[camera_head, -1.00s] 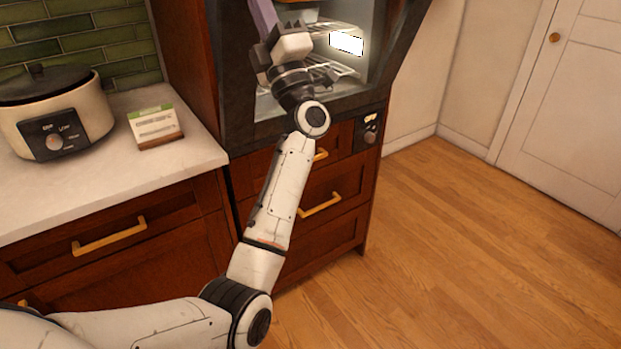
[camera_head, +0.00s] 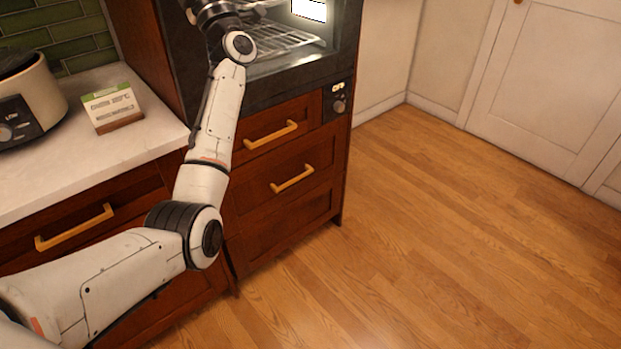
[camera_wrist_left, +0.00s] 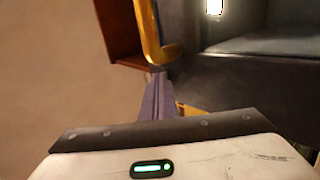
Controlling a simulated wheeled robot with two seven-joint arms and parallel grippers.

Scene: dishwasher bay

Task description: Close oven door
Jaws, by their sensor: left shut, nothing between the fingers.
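The oven (camera_head: 300,80) is at the top of the head view, with its lit inside and wire racks (camera_head: 285,40) exposed. Its door cannot be made out clearly, and the oven's top is cut off by the frame. My left arm reaches up in front of the oven's left side, with the gripper beyond the top edge of the head view. In the left wrist view my left gripper (camera_wrist_left: 157,80) is shut, its lavender fingers together and empty. A gold handle (camera_wrist_left: 152,40) is just beyond the fingertips; I cannot tell whether they touch. My right gripper is not in view.
Wooden drawers (camera_head: 285,160) with gold handles are below the oven. A white counter (camera_head: 90,150) at left holds a cooker (camera_head: 35,100) and a small card stand (camera_head: 113,107). The wooden floor (camera_head: 440,230) at right is clear, up to a white door (camera_head: 560,90).

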